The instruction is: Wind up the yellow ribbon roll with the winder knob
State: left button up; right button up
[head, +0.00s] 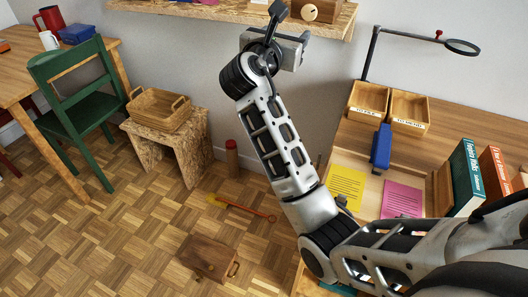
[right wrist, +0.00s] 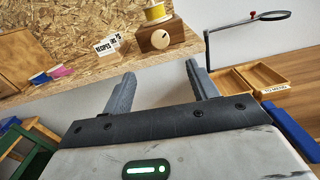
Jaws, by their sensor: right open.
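The winder is a wooden box (right wrist: 165,40) with a round cream knob (right wrist: 160,39) on its front. The yellow ribbon roll (right wrist: 155,13) sits on top of the box in the right wrist view. In the head view the box (head: 330,11) and the knob (head: 310,12) show at the top edge, on the shelf; the roll is out of the frame there. My right gripper (head: 277,18) is raised just left of the box in the head view. In the right wrist view its fingers (right wrist: 160,86) are apart, empty, and below the knob. My left gripper is not in view.
The OSB shelf (head: 230,12) also holds a lettered card (right wrist: 110,43), a pink roll (right wrist: 62,71) and a blue roll (right wrist: 39,77). A magnifier lamp (head: 462,47), trays (head: 410,110) and books (head: 466,178) stand on the desk at right. A green chair (head: 75,90) stands left.

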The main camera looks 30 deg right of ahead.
jog(key=s+a+f+m+y+p, duration=0.1)
jog(key=s+a+f+m+y, duration=0.2)
jog(key=f, duration=0.4)
jog(key=s+a+f+m+y+p, duration=0.1)
jog(key=s+a+f+m+y, duration=0.2)
jog(key=f, duration=0.5)
jog(key=s+a+f+m+y+p, duration=0.1)
jog(key=s+a+f+m+y, duration=0.1)
jog(key=f, duration=0.6)
jog(key=shift+s+a+m+t+y, duration=0.45)
jog(key=shift+a+y, duration=0.25)
jog(key=shift+y, duration=0.5)
